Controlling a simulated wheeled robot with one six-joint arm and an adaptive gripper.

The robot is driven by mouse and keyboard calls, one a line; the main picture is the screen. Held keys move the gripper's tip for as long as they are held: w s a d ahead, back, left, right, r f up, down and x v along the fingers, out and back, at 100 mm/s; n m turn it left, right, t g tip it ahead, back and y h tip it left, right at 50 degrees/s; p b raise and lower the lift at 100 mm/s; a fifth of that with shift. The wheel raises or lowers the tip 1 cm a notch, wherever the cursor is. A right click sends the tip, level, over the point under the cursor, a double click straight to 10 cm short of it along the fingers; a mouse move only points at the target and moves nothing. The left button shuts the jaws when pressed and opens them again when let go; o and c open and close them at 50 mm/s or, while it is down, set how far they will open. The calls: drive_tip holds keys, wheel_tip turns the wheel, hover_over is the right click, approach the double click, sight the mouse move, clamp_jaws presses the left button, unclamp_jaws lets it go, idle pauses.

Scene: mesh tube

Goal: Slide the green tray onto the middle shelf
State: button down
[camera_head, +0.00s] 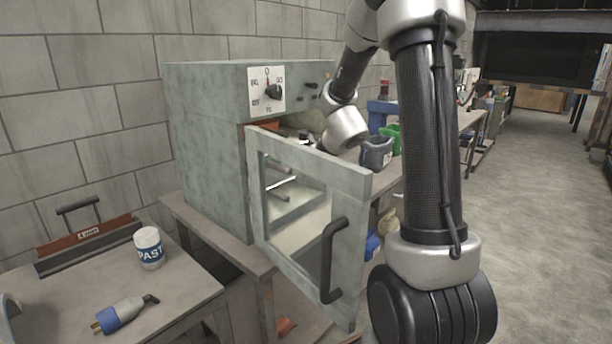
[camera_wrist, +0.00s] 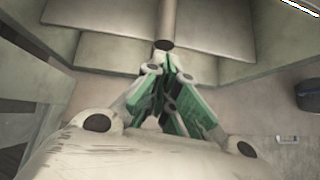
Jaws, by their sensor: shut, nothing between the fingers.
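A grey-green cabinet (camera_head: 205,140) stands on a bench, its glass door (camera_head: 262,215) swung open towards me. Through the glass I see metal bars (camera_head: 283,183), perhaps a rack; I cannot tell which shelf is the middle one. I cannot make out the green tray for certain in either view. My gripper (camera_wrist: 164,62) is shut and empty, with green on its fingers in the wrist view. In the head view my arm reaches behind the door to the cabinet's front opening, and the fingers are mostly hidden.
The open door with its black handle (camera_head: 332,260) juts out in front of the opening. Grey (camera_head: 376,153) and green (camera_head: 393,133) containers stand right of the cabinet. A paste jar (camera_head: 149,247), a blue plug (camera_head: 120,315) and a red toolbox (camera_head: 85,240) are at left. Floor at right is clear.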

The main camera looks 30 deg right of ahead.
drive_tip(key=w, duration=0.1)
drive_tip(key=w+a, duration=0.1)
drive_tip(key=w, duration=0.1)
drive_tip(key=shift+w, duration=0.1)
drive_tip(key=shift+d, duration=0.1)
idle(0.4)
